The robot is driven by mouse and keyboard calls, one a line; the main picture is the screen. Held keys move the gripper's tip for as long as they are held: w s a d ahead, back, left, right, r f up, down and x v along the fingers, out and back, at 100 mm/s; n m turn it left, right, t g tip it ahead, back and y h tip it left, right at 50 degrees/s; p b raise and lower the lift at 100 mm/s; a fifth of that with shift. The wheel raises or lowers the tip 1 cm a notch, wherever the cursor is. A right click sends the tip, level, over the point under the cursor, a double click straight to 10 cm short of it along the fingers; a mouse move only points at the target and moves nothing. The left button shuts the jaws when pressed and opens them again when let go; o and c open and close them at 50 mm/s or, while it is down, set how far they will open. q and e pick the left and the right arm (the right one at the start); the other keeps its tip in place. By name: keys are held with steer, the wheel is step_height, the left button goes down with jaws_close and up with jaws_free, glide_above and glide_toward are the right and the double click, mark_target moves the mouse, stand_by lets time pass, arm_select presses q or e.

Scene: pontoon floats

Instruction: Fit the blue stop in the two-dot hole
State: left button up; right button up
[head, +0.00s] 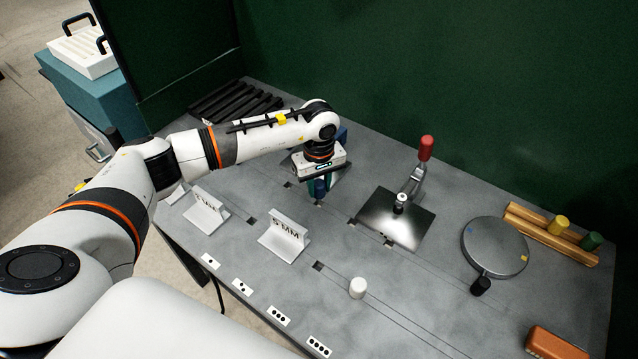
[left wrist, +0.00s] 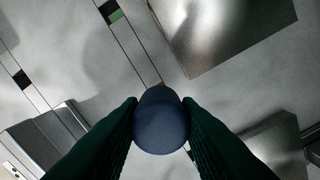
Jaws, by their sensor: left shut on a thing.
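My left gripper (head: 319,180) is shut on the blue stop (head: 319,189), which hangs upright over the grey bench, left of the shiny metal plate. In the left wrist view, the blue stop (left wrist: 162,122) sits between two dark green fingers (left wrist: 162,130). A groove in the bench runs up to it; whatever lies under it is hidden. Square holes show in the bench, one (head: 252,221) left of the gripper and another (head: 318,266) nearer me. Dot labels line the front edge, the two-dot label (head: 242,288) among them. My right gripper is not in view.
A metal plate (head: 405,222) with a red-handled clamp (head: 424,155) lies right of the gripper. White marked blocks (head: 283,241) and a white stop (head: 357,288) stand nearer me. A round grey disc (head: 495,247) and a wooden rack (head: 535,225) are at right.

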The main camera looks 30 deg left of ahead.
mark_target(319, 193)
arm_select(q)
steer(key=shift+b, duration=0.85)
stand_by(1.1)
steer(key=shift+f+b, duration=1.8)
steer(key=o, duration=1.1)
steer(key=shift+c, duration=0.2)
steer(key=shift+r, duration=0.2)
step_height(319, 193, up, 11)
steer(key=shift+r+b, duration=0.1)
steer(key=shift+b, duration=1.1)
steer(key=shift+r, duration=0.25)
steer(key=shift+r, duration=0.1)
